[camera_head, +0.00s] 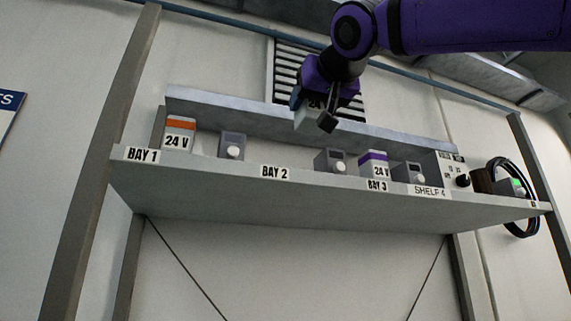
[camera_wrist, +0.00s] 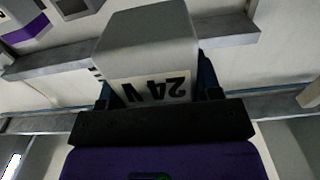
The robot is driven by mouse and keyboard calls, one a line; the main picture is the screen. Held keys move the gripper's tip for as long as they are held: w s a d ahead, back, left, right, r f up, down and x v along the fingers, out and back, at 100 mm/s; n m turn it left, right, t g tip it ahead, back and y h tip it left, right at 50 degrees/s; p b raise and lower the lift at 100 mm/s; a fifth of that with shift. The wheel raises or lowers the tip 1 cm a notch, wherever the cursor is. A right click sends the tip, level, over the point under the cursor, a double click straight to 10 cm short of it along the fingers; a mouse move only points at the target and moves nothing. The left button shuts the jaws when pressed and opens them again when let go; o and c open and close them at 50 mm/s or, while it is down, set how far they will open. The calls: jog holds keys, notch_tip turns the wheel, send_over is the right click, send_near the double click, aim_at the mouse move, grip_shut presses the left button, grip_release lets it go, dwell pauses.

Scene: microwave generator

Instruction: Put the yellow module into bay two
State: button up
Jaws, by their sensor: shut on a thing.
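My gripper (camera_head: 322,112) is shut on a pale grey-white module (camera_head: 309,117), held in the air above the shelf, up and right of the BAY 2 label. In the wrist view the module (camera_wrist: 147,48) fills the space between the fingers, and its "24 V" label appears upside down. No yellow shows on its visible faces. The BAY 2 label (camera_head: 275,172) is on the front edge of the shelf (camera_head: 300,199). Above that label, the shelf stretch between two grey knobbed units looks empty. The shelf floor is hidden from this low view.
An orange-topped 24 V module (camera_head: 179,134) stands at BAY 1, a purple-topped one (camera_head: 374,164) at BAY 3. Grey knobbed units (camera_head: 232,146) and (camera_head: 330,160) flank BAY 2. A back rail (camera_head: 240,113) runs behind. A black cable loop (camera_head: 524,228) hangs at the right.

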jog(key=x, duration=0.4)
jog(key=f+x, duration=0.1)
jog(key=x, duration=0.7)
jog(key=shift+w+a+f, duration=0.15)
jog(key=shift+w+a, duration=0.05)
jog(key=shift+a, duration=0.15)
jog(key=shift+w+f, duration=0.2)
jog(key=shift+f, duration=1.55)
jog(key=shift+f, duration=0.15)
jog(key=o, duration=1.1)
jog(key=shift+c, duration=0.2)
